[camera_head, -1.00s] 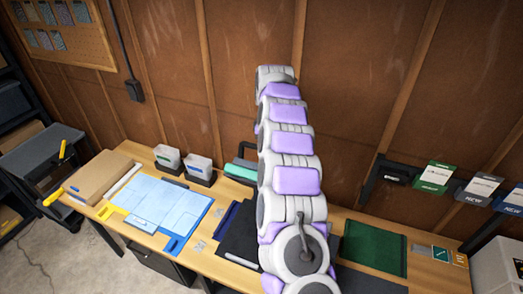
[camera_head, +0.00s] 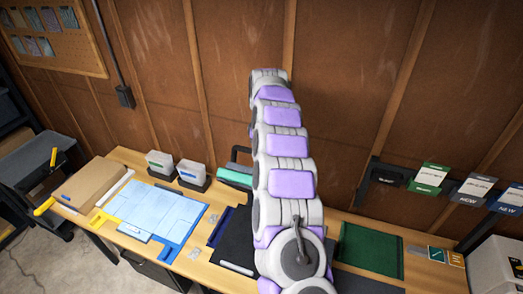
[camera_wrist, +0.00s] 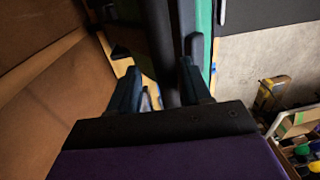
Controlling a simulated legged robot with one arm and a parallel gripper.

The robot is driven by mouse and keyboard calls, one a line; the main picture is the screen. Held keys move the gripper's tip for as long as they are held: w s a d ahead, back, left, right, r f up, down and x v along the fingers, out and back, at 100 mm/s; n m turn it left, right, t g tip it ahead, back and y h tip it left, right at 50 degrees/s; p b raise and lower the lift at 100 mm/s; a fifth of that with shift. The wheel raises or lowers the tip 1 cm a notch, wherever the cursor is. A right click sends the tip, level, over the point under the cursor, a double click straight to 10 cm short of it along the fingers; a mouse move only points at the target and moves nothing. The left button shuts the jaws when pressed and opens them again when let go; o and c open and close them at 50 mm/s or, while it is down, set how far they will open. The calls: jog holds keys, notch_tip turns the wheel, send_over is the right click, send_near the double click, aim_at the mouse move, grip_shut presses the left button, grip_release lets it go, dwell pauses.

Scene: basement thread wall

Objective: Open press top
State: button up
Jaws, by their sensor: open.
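The press (camera_head: 235,177) stands at the back of the workbench against the wall, with a teal-green edge and a dark frame showing left of my arm. Most of it is hidden by my arm in the head view. In the wrist view, my gripper (camera_wrist: 160,78) is open, its two dark fingers spread to either side of a dark bar-like part (camera_wrist: 168,40). This seems to belong to the press, with a green strip (camera_wrist: 201,45) just right of it. I cannot tell whether the fingers touch it. My gripper is hidden in the head view.
The workbench (camera_head: 205,270) holds blue sheets (camera_head: 155,210), two small card boxes (camera_head: 192,175) and a brown board (camera_head: 93,185) at left, and a green mat (camera_head: 370,248) at right. A wooden wall (camera_head: 345,120) stands close behind.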

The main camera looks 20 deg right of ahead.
jog(key=shift+a+r, duration=0.2)
jog(key=shift+a+r, duration=0.1)
jog(key=shift+r, duration=0.35)
notch_tip(320, 180, up, 6)
jog(key=d+p, duration=0.1)
jog(key=p, duration=0.1)
jog(key=shift+w+r, duration=0.2)
jog(key=shift+w, duration=0.05)
